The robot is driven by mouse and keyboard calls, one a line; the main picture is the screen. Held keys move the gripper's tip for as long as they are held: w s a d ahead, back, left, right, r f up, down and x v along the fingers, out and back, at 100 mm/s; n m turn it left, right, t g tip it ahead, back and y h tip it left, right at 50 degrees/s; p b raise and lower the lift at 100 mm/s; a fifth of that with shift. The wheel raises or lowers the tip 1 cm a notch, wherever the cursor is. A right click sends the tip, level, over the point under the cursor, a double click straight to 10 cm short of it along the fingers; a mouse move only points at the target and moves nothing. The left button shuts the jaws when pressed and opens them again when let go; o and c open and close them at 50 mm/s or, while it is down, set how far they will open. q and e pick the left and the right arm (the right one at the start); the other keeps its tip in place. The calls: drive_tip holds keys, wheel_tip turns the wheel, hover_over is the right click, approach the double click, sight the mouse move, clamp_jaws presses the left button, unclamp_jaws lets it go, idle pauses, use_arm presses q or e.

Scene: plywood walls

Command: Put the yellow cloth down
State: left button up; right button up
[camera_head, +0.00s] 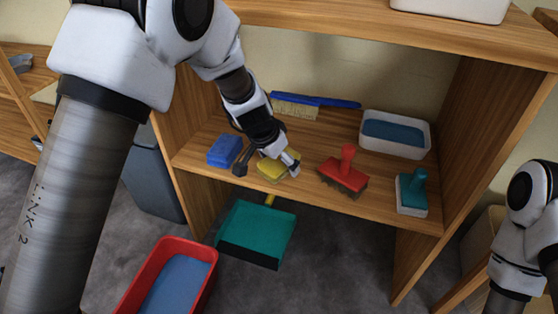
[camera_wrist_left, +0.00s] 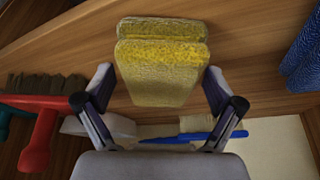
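The yellow cloth (camera_head: 270,172) is a folded, thick pad on the middle shelf, near its front edge. My left gripper (camera_head: 267,167) is above it, with one finger on either side of the cloth. The left wrist view shows the cloth (camera_wrist_left: 160,75) between the two spread fingertips (camera_wrist_left: 158,78), with narrow gaps at its sides. The gripper is open. Part of the cloth is hidden by the fingers in the head view. My right arm shows at the right edge of the head view, but its gripper is out of view.
On the shelf (camera_head: 310,198) are a blue sponge (camera_head: 223,150), a blue-handled brush (camera_head: 312,101), a white tub (camera_head: 427,142), a red brush (camera_head: 343,173) and a teal brush (camera_head: 411,190). Below are a teal dustpan (camera_head: 256,230) and a red tub (camera_head: 207,254).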

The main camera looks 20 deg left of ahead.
use_arm(q)
drive_tip(key=shift+r, duration=0.15)
drive_tip(key=p+v, duration=0.6)
drive_tip(key=v, duration=0.6)
drive_tip(key=s+a+f+n+g+y, duration=0.1)
drive_tip(key=s+a+f, duration=0.1)
drive_tip(key=s+f, duration=0.35)
drive_tip(key=s+a+f+n+g+y, duration=0.1)
drive_tip(key=s+a+f, duration=0.1)
drive_tip(key=f, duration=0.6)
drive_tip(key=s+a+f+n+g, duration=0.1)
drive_tip(key=s+a+f, duration=0.1)
drive_tip(key=s+f, duration=0.35)
drive_tip(key=s+f+n, duration=0.1)
drive_tip(key=s+f, duration=0.5)
drive_tip(key=s, duration=0.3)
drive_tip(key=s+f+n+g, duration=0.1)
drive_tip(key=s+f, duration=0.5)
drive_tip(key=s, duration=0.3)
drive_tip(key=shift+d+f, duration=0.2)
